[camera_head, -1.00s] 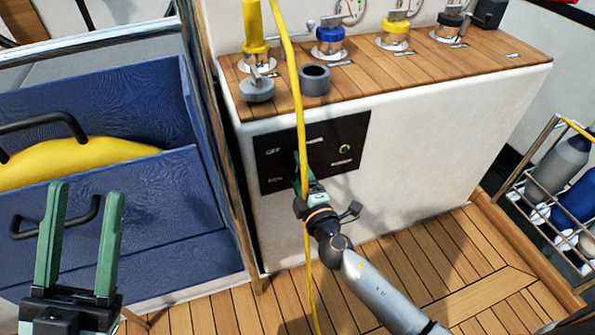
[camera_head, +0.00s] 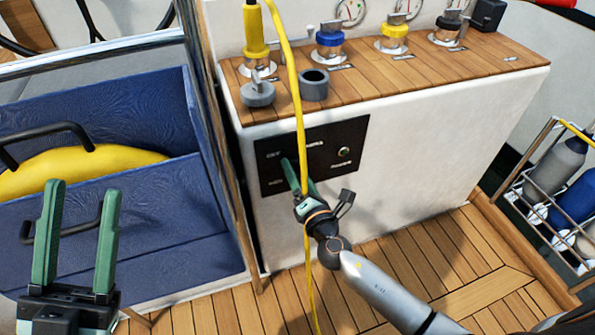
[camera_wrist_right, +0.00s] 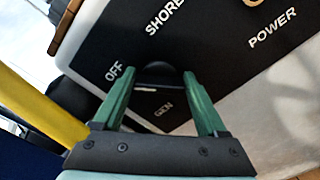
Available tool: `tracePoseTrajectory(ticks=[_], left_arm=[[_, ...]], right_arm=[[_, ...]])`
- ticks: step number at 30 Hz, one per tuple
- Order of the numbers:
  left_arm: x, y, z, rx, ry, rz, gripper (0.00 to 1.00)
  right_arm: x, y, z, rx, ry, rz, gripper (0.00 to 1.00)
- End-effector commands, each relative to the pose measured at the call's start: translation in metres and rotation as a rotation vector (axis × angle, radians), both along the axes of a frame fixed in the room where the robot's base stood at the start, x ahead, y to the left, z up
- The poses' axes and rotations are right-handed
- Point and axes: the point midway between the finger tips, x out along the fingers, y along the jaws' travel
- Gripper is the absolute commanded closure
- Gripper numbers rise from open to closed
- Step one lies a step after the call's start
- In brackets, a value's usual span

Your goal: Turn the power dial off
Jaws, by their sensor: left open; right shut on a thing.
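The black power panel (camera_head: 325,165) is on the white console's front, marked OFF, SHORE, GEN and POWER in the right wrist view (camera_wrist_right: 225,75). My right gripper (camera_head: 296,170) is at the panel's left part. In the right wrist view, its green fingers (camera_wrist_right: 158,76) are shut on the black dial (camera_wrist_right: 157,72), mostly dark against the panel. A small white mark shows beside the dial, between OFF and GEN; I cannot tell whether it is the pointer. In the head view the fingers and yellow cable hide the dial. My left gripper (camera_head: 78,235) is open and empty, over the blue locker.
A yellow cable (camera_head: 301,130) hangs down in front of the panel, passing by my right gripper. Winch-like fittings (camera_head: 330,45) stand on the wooden console top. A bottle rack (camera_head: 548,180) stands at the right. The wooden floor (camera_head: 450,255) is clear.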

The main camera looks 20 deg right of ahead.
Motion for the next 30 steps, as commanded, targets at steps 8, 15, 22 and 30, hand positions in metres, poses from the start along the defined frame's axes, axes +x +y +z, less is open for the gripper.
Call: tracePoseTrajectory(ticks=[8, 15, 22, 30], left_arm=[[0.0001, 0.0008, 0.0028, 0.0, -0.001, 0.006, 0.5], [0.0001, 0.0008, 0.003, 0.001, -0.002, 0.006, 0.5], [0.0, 0.0007, 0.0029, 0.002, -0.001, 0.007, 0.5], [0.0, 0.0005, 0.0027, 0.001, 0.0, 0.005, 0.5]], right_arm=[[-0.0003, 0.0005, 0.0, -0.084, -0.002, 0.001, 0.81], [-0.0003, 0.0005, -0.0004, -0.099, -0.002, 0.0, 0.81], [-0.0003, 0.0005, -0.0004, -0.098, -0.002, 0.0, 0.81], [-0.0002, 0.0004, -0.0002, -0.097, -0.002, 0.0, 0.0]])
